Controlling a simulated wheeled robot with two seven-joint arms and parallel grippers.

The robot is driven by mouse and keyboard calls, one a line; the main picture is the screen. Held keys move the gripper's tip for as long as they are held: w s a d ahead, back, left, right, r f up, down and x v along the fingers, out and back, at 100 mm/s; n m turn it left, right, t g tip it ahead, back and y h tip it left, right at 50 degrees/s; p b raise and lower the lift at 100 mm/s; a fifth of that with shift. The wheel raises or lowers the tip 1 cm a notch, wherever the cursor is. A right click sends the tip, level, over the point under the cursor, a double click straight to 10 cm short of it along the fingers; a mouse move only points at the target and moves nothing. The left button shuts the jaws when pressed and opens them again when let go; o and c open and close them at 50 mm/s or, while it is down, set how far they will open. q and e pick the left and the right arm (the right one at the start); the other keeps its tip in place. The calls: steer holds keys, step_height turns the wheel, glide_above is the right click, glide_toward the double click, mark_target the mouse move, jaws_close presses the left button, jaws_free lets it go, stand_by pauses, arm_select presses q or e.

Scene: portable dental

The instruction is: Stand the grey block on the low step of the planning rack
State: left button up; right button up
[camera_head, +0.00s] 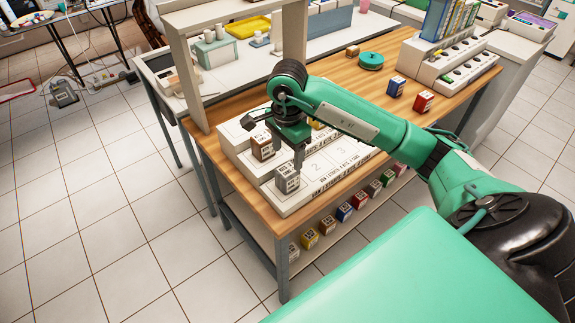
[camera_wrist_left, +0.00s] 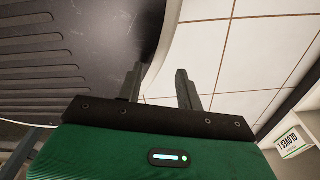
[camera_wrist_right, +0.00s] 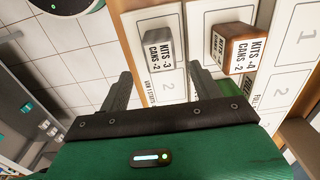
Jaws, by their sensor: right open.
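The white stepped planning rack (camera_head: 325,163) lies on the wooden bench, with printed numbers on its steps. The grey block (camera_head: 287,179) stands upright at the left end of its front, low step. The right wrist view shows the grey block (camera_wrist_right: 158,42) labelled KITS -3, CANS -2, beyond the fingertips. A brown block (camera_head: 262,147) stands behind it on a higher step, also visible in the right wrist view (camera_wrist_right: 240,47). My right gripper (camera_head: 275,141) is open and empty above the rack, near both blocks. My left gripper (camera_wrist_left: 160,72) is open and empty, away from the rack.
Blue (camera_head: 396,86) and red (camera_head: 424,102) blocks and a teal round item (camera_head: 370,61) sit on the bench to the right. Several coloured blocks line a lower shelf (camera_head: 292,240). A cream shelf frame (camera_head: 187,75) rises at the rack's left. Open tiled floor lies left.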

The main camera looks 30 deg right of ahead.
mark_target(287, 170)
steer(key=shift+r, duration=2.6)
